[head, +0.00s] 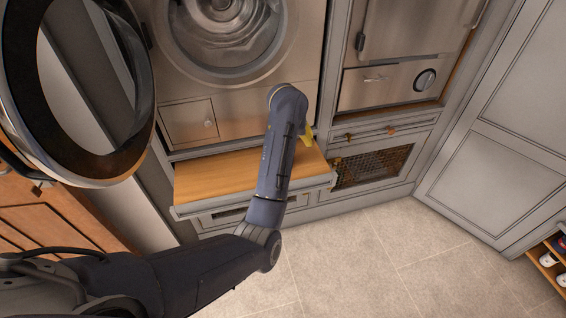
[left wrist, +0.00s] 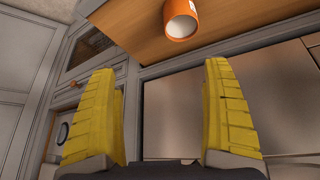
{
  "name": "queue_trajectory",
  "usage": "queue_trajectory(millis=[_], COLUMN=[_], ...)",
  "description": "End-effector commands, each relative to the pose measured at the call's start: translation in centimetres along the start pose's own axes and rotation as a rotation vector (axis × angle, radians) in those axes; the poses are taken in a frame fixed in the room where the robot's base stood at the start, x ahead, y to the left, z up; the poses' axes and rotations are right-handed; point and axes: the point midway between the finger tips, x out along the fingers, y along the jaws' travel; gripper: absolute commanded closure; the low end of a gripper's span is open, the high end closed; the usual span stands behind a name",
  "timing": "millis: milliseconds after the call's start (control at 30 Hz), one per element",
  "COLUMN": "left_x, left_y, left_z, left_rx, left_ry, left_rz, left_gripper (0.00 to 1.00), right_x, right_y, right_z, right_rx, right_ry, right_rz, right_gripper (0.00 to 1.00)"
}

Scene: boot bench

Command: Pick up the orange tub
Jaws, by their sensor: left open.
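The orange tub (left wrist: 179,8) shows at the top of the left wrist view, partly cut off by the frame edge, with a pale round end toward the camera. It rests on the wooden surface of the pull-out shelf (left wrist: 130,30). In the head view the tub is not visible. My left gripper (left wrist: 161,66) is open and empty, its two yellow fingers wide apart; the tub lies beyond the fingertips, not between them. In the head view one yellow finger (head: 307,137) shows past my left arm, over the shelf (head: 215,176). My right gripper is in neither view.
A washing machine (head: 185,84) with its round door (head: 146,95) swung open at left stands behind the shelf. A cabinet with a mesh panel (head: 370,168) is to the right. A shoe rack (head: 548,262) is at far right. The tiled floor (head: 390,250) is clear.

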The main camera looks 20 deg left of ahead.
Motion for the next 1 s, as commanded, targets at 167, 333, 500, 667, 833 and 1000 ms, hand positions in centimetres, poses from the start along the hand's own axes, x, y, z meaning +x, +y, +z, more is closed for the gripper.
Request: queue_trajectory(millis=[167, 333, 500, 667, 833, 1000], left_x=[0.1, 1.1, 3.8, 6.7, 9.5, 11.3], left_y=[-2.7, -3.5, -3.8, -4.0, -4.0, -4.0], left_z=[0.8, 1.2, 1.4, 1.7, 1.9, 2.0], left_rx=[-0.071, -0.089, -0.088, -0.087, -0.088, -0.088], left_ry=[-0.065, -0.083, -0.084, -0.084, -0.083, -0.082], left_rz=[-0.048, -0.064, -0.068, -0.066, -0.064, -0.062], left_gripper=[0.17, 0.17, 0.17, 0.17, 0.17, 0.17], right_x=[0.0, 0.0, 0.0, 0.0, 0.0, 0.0], right_y=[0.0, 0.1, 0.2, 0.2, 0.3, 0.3], right_z=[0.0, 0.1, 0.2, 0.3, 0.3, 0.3], right_rx=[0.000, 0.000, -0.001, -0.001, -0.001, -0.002], right_ry=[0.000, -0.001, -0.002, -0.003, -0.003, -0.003], right_rz=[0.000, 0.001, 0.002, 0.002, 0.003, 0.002], right_gripper=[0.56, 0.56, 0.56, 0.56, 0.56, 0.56])
